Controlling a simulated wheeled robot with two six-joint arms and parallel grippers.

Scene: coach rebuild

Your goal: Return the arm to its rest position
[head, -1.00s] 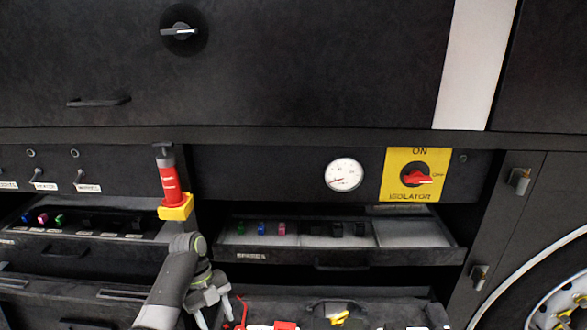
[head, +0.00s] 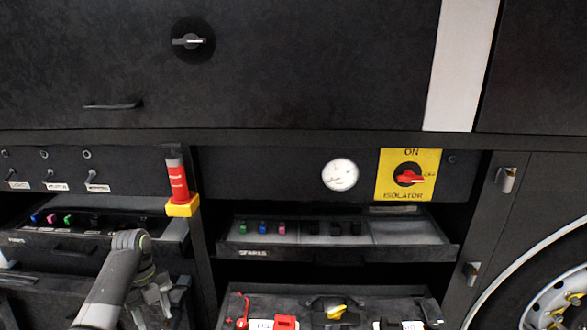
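My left arm comes in at the lower left. Its gripper (head: 152,308) hangs in front of the lower left cabinet, pointing down. Its two fingers look apart, with nothing seen between them. The fingertips are small and dark against the cabinet. My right gripper is not in view.
An open drawer (head: 300,254) holds several small coloured and black parts. Below it, a tray (head: 375,290) carries red, yellow and black items. A red cylinder (head: 177,182) sits in a yellow holder (head: 182,207). A yellow isolator panel (head: 390,187) and gauge (head: 340,174) are right. A wheel (head: 555,300) stands far right.

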